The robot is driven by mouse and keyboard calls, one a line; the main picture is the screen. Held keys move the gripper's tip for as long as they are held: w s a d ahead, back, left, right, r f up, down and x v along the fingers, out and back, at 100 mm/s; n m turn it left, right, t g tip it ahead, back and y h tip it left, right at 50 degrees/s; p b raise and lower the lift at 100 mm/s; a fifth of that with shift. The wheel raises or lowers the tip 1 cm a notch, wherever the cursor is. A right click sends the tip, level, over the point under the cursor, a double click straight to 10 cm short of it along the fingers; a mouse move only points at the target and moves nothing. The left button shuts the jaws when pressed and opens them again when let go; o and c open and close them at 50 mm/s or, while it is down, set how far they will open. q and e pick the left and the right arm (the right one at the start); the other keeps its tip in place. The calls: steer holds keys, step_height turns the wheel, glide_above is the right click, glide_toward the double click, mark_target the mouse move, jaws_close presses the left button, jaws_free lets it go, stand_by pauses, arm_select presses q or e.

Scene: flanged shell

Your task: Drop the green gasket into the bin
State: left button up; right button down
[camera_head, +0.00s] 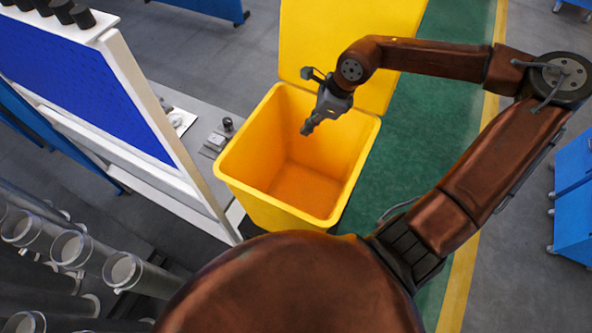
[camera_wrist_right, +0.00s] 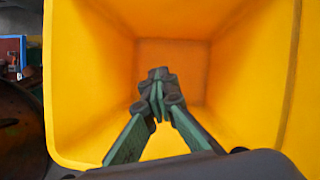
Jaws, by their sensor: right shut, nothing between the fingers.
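The yellow bin (camera_head: 248,160) stands open in the middle of the head view, and its inner walls fill most of the right wrist view (camera_wrist_right: 85,90). My right gripper (camera_head: 307,128) hangs over the bin's mouth, pointing down into it. In the right wrist view its fingertips (camera_wrist_right: 158,76) are together with nothing between them. I see no green gasket in either view; the visible part of the bin's floor looks bare, and the gripper hides part of it in the wrist view. My left gripper is not in view.
The bin's raised yellow lid (camera_head: 310,45) stands behind its mouth. A blue panel in a white frame (camera_head: 130,85) and a grey bench (camera_head: 205,120) are at the left. Clear tubes (camera_head: 70,248) stand at lower left. Blue cabinets (camera_head: 575,190) are at the right edge.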

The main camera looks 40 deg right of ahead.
step_height(320, 180, down, 6)
steer(key=b, duration=0.4)
steer(key=shift+d, duration=0.15)
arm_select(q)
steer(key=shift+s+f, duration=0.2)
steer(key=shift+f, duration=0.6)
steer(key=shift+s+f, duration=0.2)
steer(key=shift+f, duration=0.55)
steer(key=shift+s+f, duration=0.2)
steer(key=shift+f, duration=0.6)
arm_select(e)
steer(key=c, duration=2.2)
jaws_free()
steer(key=shift+c, duration=0.2)
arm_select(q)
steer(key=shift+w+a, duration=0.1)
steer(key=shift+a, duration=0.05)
arm_select(e)
steer(key=shift+r, duration=0.1)
steer(key=shift+r, duration=0.15)
steer(key=v, duration=0.7)
